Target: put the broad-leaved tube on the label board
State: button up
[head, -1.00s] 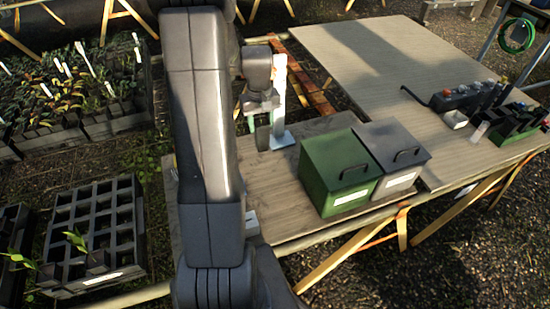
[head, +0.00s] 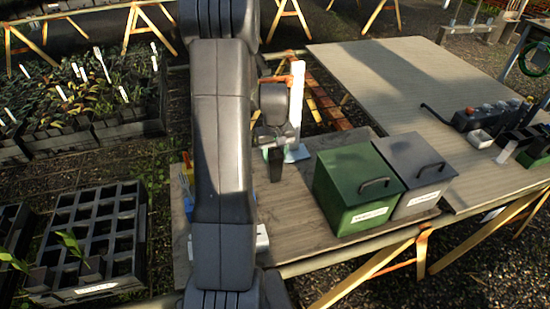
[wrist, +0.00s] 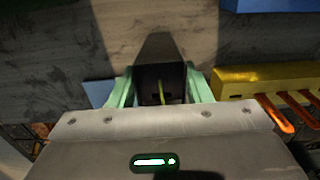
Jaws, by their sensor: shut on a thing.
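My gripper (head: 270,137) is shut on a dark square tube (head: 276,165) and holds it over the wooden bench, in front of a white post. In the wrist view the tube (wrist: 152,92) sits between the two pale green fingers (wrist: 160,88), with a thin green leaf or stem in its mouth. Whether its leaves are broad cannot be told. I cannot clearly identify the label board. A blue surface (wrist: 270,4) shows at the top right of the wrist view, and a blue piece (head: 188,207) is partly hidden by my arm in the head view.
A green box (head: 345,190) and a grey box (head: 415,172) with handled lids stand right of the tube. A yellow rack (wrist: 235,78) with orange prongs is beside my right finger. A black cell tray (head: 125,240) holding a leafy plant (head: 72,245) stands at left.

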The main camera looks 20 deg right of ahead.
jog(key=shift+r, duration=0.15)
jog(key=o, duration=1.4)
jog(key=shift+f, duration=0.2)
jog(key=shift+r, duration=0.15)
notch_tip(320, 180, up, 12)
jog(key=shift+r, duration=0.1)
